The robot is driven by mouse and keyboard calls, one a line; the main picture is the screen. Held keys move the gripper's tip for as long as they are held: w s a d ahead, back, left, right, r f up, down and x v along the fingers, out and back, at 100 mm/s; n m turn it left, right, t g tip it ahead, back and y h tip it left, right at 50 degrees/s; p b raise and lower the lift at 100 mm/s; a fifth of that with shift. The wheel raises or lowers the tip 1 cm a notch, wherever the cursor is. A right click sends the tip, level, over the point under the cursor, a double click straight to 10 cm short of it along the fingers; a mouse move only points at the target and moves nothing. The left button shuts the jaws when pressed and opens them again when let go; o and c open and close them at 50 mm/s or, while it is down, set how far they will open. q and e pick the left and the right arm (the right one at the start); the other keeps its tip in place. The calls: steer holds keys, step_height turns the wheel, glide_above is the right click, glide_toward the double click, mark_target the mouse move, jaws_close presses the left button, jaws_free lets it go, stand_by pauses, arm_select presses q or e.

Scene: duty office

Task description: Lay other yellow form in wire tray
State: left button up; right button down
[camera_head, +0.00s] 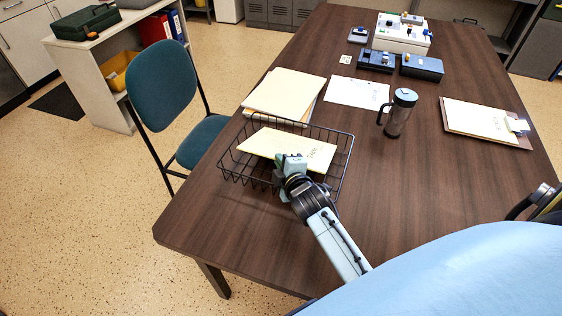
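The black wire tray (231,169) stands on the left part of the dark wooden table. A pale yellow form (275,143) with some writing lies in it, slightly askew. Another pale yellow form (478,119) with writing lies on a brown clipboard (517,138) at the right of the table. My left gripper is not in view.
Cream folders (285,92) lie just behind the tray, and a white sheet (357,93) is beside them. A dark travel mug (397,115) stands between tray and clipboard. Dark boxes (421,67) are at the back. A teal chair (163,90) is left of the table.

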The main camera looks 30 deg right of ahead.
steer(key=shift+f, duration=0.1)
steer(key=c, duration=1.5)
jaws_free()
steer(key=shift+s+f, duration=0.1)
steer(key=shift+c, duration=0.2)
steer(key=shift+f, duration=0.15)
steer(key=shift+s+a, duration=0.1)
steer(key=s+a, duration=0.1)
steer(key=s+a+p, duration=0.1)
steer(key=a, duration=0.1)
steer(key=s+a, duration=0.1)
steer(key=shift+s+a+r, duration=0.2)
steer(key=shift+s+a, duration=0.05)
steer(key=shift+p, duration=0.35)
